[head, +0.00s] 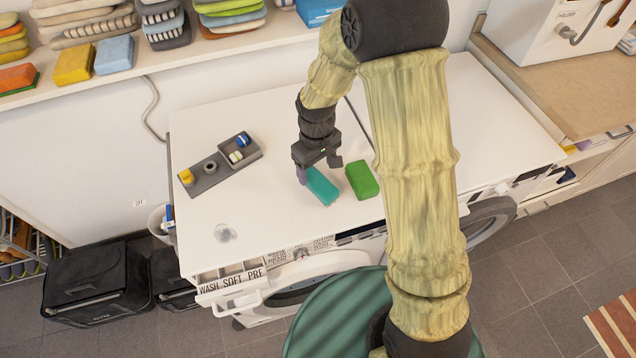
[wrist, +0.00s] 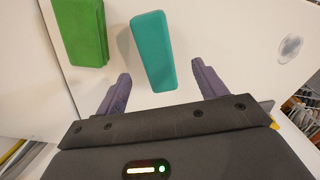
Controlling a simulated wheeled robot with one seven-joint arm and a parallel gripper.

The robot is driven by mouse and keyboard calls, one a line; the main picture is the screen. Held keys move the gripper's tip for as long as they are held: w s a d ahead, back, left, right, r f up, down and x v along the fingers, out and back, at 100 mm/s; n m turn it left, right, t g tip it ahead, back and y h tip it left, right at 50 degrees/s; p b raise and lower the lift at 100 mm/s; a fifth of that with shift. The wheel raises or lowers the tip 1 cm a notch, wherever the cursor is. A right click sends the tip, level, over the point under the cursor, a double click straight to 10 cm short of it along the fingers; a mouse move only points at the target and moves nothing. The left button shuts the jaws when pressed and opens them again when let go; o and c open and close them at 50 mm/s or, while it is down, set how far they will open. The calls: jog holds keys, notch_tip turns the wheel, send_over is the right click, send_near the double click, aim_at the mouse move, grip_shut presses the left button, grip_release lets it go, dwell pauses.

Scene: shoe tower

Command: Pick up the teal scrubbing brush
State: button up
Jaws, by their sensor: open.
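The teal scrubbing brush (head: 321,186) is a plain teal block lying on the white washer top, below and to the right of my gripper in the head view. In the wrist view the teal brush (wrist: 152,50) lies beyond and between my fingertips, its near end closest to them. My gripper (head: 317,172) is open and empty. Its two purple-grey fingers show apart in the wrist view (wrist: 161,76), and the brush is not gripped. I cannot tell how high the fingers are above the top.
A green block (head: 361,180) lies close to the right of the teal brush. A grey tray (head: 210,168) with small yellow, blue and white items sits at the left. A clear small object (head: 225,233) is near the front left edge. The white top (head: 260,125) is otherwise mostly clear.

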aim_at(317, 179)
jog(key=shift+f, duration=1.9)
jog(key=shift+f, duration=0.1)
jog(key=shift+w+f+p, duration=0.15)
jog(key=shift+f+p, duration=0.3)
jog(key=shift+f, duration=0.8)
jog(key=shift+w+f+p, duration=0.15)
jog(key=shift+f+p, duration=0.25)
jog(key=shift+f, duration=0.85)
jog(key=shift+d, duration=0.1)
jog(key=c, duration=1.2)
jog(key=shift+r, duration=0.1)
notch_tip(317, 179, up, 10)
jog(key=shift+f+b, duration=0.1)
jog(key=shift+b, duration=0.6)
